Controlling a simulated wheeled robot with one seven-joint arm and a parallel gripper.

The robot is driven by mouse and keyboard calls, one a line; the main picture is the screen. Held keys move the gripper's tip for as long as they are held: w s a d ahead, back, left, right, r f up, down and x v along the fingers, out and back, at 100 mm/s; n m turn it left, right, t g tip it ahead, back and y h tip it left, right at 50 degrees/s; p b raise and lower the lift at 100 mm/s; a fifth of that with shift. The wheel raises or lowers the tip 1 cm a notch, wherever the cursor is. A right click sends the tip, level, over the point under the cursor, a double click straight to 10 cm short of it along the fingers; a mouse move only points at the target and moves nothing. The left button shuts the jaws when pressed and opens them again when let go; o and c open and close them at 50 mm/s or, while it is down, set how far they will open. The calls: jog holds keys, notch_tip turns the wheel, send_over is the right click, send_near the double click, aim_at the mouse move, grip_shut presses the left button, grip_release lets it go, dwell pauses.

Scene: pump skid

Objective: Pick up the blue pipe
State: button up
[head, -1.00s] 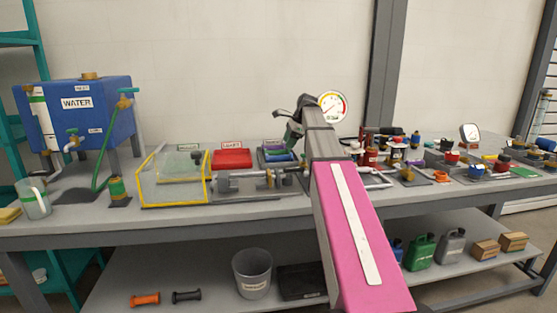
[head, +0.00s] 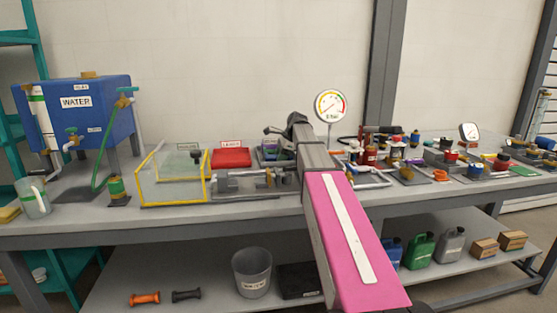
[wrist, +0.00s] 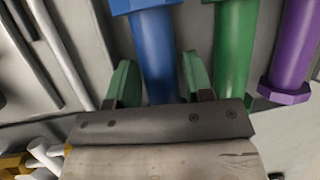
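The blue pipe (wrist: 154,50) lies in the middle of the wrist view, with a wider hexagonal end at the top. My gripper (wrist: 156,78) has its two green fingers on either side of the pipe, with narrow gaps showing, so it looks open. I cannot tell how deep the fingers reach around the pipe. In the head view my gripper (head: 294,131) is over the bench, partly behind my arm, and I cannot make out the blue pipe there.
A green pipe (wrist: 234,45) lies close to the right finger, with a purple pipe (wrist: 291,45) beyond. Grey rods (wrist: 60,50) lie left. The bench holds a gauge (head: 331,105), a red bin (head: 231,158), a yellow-edged clear box (head: 175,182) and a blue water tank (head: 75,115).

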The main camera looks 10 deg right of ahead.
grip_shut()
jog(key=shift+r, duration=0.1)
